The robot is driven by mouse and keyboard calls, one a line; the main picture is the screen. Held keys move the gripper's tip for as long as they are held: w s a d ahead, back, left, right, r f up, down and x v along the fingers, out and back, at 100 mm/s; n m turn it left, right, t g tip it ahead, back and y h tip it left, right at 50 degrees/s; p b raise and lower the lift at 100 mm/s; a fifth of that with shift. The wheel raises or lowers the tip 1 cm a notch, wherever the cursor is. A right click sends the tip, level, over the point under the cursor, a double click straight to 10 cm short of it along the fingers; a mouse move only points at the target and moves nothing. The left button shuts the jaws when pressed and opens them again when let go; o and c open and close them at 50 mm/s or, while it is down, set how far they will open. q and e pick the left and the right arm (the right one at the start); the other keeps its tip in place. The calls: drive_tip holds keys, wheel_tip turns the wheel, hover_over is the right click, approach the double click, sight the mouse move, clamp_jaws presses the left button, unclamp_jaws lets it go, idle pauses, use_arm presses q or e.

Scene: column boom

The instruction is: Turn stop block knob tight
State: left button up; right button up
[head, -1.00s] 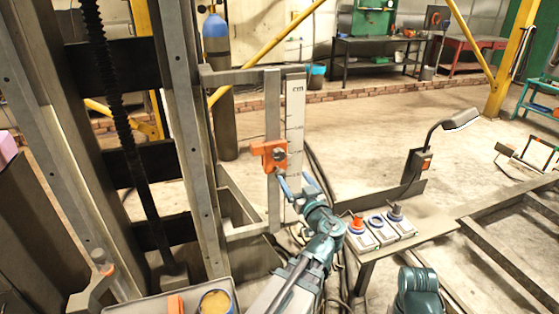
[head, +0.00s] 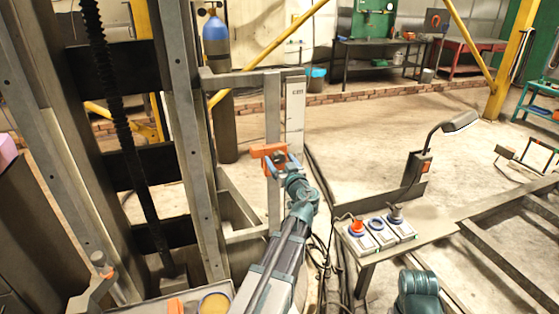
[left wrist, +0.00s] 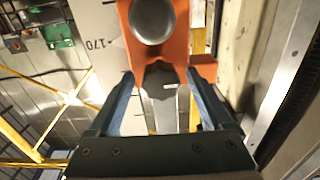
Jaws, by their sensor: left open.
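The orange stop block (head: 268,150) sits on the upright rail beside the cm scale (head: 295,115), partly hidden by my gripper in the head view. In the left wrist view the orange stop block (left wrist: 203,68) is at the top, with a round grey knob (left wrist: 152,18) on its face. My left gripper (head: 279,163) is at the block's front in the head view. My right gripper is not in view.
A small bench (head: 400,246) with several knobs on plates stands to the right. A lamp (head: 460,122) rises behind it. A tray (head: 150,305) is at the lower left. A large steel column (head: 180,130) is on the left. Open floor lies behind.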

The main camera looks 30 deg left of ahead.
use_arm(q)
drive_tip(key=shift+w+a, duration=0.2)
drive_tip(key=shift+a, duration=0.05)
clamp_jaws()
idle(0.4)
